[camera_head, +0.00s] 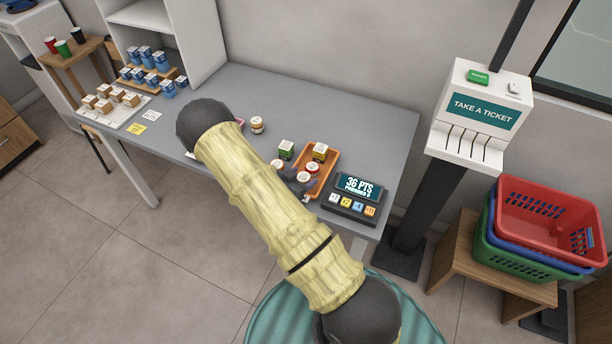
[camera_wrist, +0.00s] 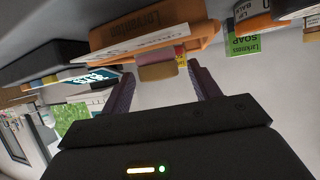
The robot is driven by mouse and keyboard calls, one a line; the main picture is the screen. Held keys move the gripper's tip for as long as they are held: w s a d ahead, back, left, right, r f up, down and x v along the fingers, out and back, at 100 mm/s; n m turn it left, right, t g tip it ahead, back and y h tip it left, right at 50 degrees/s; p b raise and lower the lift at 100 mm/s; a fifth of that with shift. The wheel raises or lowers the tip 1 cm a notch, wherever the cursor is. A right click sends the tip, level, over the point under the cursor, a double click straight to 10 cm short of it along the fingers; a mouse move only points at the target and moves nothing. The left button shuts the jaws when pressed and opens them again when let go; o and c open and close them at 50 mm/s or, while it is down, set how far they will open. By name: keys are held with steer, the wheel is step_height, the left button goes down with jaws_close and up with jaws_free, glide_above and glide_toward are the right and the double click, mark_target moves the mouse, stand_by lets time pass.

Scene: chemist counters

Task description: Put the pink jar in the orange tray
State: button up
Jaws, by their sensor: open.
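A second small jar (camera_head: 277,164) stands left of the tray, partly hidden by my arm. A third jar (camera_head: 257,124) stands farther back. My gripper (camera_head: 298,184) is low beside the tray's left edge, mostly hidden by my arm.
A green soap box (camera_head: 286,150) stands left of the tray. A points terminal (camera_head: 353,198) sits close on its right. Blue and brown boxes fill the counter's left end. The back middle is clear. A ticket dispenser (camera_head: 481,112) stands right of the counter.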

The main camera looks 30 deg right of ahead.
steer(key=b+v, duration=0.1)
steer(key=v, duration=0.8)
steer(key=a+r+n+y, duration=0.7)
steer(key=a+r+y, duration=0.1)
steer(key=r+y, duration=0.2)
steer(key=s+d+r+n+g, duration=0.1)
steer(key=s+r+n, duration=0.2)
steer(key=s, duration=0.4)
steer(key=s+d+r+n+g+y, duration=0.1)
steer(key=s+r+n+g, duration=0.1)
steer(key=s+r, duration=0.3)
steer(key=shift+s+n+y, duration=0.3)
steer(key=shift+s+n, duration=0.1)
steer(key=shift+s, duration=0.55)
steer(key=shift+d, duration=0.1)
